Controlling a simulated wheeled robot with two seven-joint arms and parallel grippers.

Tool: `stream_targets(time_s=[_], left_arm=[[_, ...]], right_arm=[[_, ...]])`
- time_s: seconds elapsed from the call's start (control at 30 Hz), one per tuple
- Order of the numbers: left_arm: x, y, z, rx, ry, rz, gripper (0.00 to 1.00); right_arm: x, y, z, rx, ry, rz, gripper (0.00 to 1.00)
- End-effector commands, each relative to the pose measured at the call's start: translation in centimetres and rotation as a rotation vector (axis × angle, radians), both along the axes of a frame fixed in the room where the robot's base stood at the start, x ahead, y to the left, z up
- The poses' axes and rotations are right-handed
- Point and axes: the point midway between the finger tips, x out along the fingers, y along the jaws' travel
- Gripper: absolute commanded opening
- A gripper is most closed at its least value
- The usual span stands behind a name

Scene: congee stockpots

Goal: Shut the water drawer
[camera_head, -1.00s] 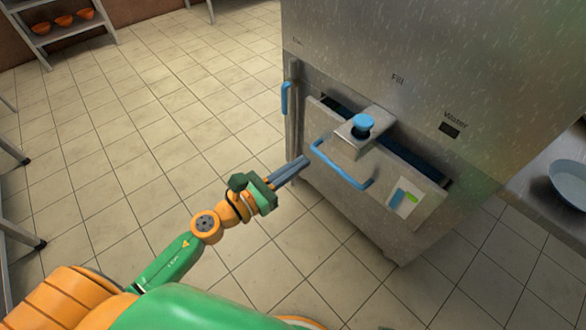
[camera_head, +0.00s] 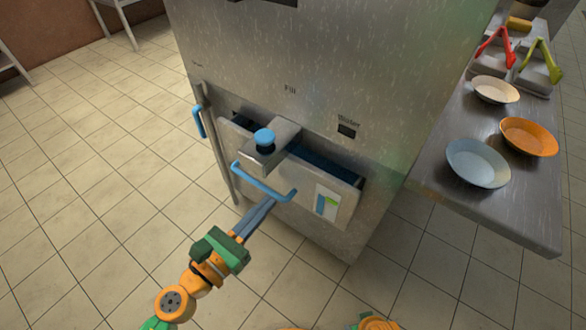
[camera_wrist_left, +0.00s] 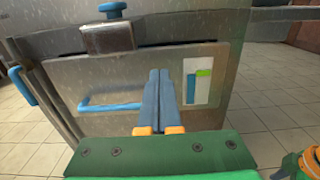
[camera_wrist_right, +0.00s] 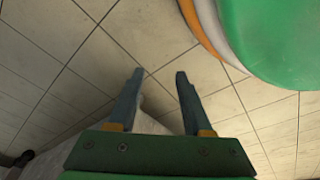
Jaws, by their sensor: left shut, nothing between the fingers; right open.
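The water drawer (camera_head: 300,182) is in the lower front of the steel machine. It stands a little way out, with a dark gap along its top edge. Its blue bar handle (camera_head: 262,188) is on the front panel, which also shows in the left wrist view (camera_wrist_left: 62,82). My right gripper (camera_wrist_right: 158,75) is open and empty above the floor.
A blue knob on a steel spout (camera_head: 265,140) sits above the drawer. A blue side handle (camera_head: 198,121) is at the machine's left. A steel counter (camera_head: 500,212) with a blue bowl (camera_head: 478,163) and an orange bowl (camera_head: 529,137) stands right.

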Motion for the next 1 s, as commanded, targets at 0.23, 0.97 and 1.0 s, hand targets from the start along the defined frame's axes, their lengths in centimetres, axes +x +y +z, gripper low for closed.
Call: stream_targets(time_s=[0.23,0.97,1.0], left_arm=[[4.5,-3.2,0.4,-0.001,-0.003,0.000,0.00],[7.8,-5.7,0.0,0.001,-0.001,0.000,0.00],[7.9,-5.7,0.0,0.001,-0.001,0.000,0.00]], right_arm=[[-1.8,-0.9,-0.8,-0.012,0.011,0.003,0.50],[-2.1,-1.1,-1.1,-0.016,0.011,0.002,0.50],[-2.1,-1.1,-1.1,-0.016,0.011,0.002,0.50]])
